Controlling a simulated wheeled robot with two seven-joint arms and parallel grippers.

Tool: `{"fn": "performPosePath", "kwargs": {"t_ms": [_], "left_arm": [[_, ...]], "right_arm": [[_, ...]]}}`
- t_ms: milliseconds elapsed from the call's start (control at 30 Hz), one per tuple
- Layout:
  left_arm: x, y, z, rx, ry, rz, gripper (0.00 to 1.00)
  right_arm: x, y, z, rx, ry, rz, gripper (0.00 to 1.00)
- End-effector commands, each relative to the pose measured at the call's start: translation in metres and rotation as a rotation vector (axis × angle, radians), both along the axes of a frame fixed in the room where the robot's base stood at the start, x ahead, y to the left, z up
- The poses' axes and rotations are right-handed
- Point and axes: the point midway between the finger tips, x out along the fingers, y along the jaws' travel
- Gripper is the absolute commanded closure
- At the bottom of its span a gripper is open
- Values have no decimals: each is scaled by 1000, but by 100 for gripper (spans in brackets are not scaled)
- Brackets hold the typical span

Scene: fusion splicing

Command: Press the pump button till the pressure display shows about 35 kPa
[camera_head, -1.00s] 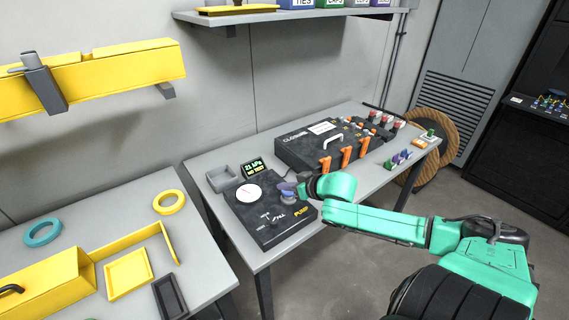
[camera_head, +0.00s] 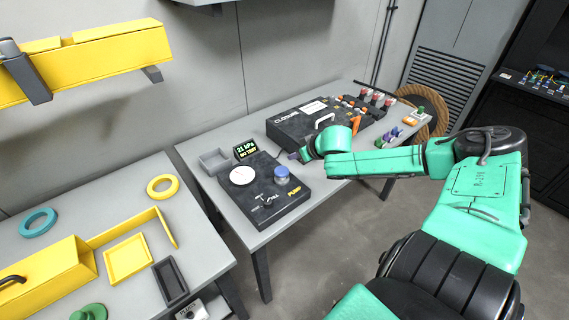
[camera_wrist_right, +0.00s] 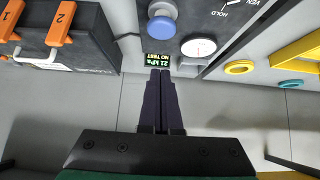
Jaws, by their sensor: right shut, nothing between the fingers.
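The dark pump box (camera_head: 262,213) lies on the grey table. Its blue round pump button (camera_head: 281,174) stands clear near the box's right side. The button also shows in the right wrist view (camera_wrist_right: 162,27). The small display (camera_head: 246,150) behind the box reads 21 kPa with a second line, NO TEST. A white round gauge (camera_head: 242,175) sits on the box, left of the button. My right gripper (camera_head: 297,157) is shut and empty, above and behind the button, apart from it. In the wrist view its fingers (camera_wrist_right: 159,76) lie together. My left gripper is out of view.
A black closure case (camera_head: 300,125) with orange latches stands behind the pump box on the right. A grey open tray (camera_head: 214,161) sits by the display. The table's front edge is clear. A yellow fixture (camera_head: 50,280) is on the left table.

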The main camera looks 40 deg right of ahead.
Motion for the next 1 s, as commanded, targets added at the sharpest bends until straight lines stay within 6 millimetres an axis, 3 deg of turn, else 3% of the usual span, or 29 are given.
{"fn": "performPosePath", "kwargs": {"t_ms": [33, 233, 267, 333, 567, 767, 1000], "left_arm": [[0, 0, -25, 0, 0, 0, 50], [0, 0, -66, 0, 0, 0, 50], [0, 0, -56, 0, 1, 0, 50], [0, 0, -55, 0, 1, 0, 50], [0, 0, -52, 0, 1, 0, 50], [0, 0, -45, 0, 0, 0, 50], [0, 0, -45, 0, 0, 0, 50]], "right_arm": [[6, -1, -15, 0, -11, -8, 100], [20, 1, -28, 7, -7, 0, 100], [22, -3, -22, 7, -9, -8, 100], [28, -4, -25, 9, -12, -12, 100], [56, 1, -53, 7, -3, 1, 100], [53, -1, -86, 1, 2, 1, 100], [53, -2, -92, -1, -1, 1, 100]]}}
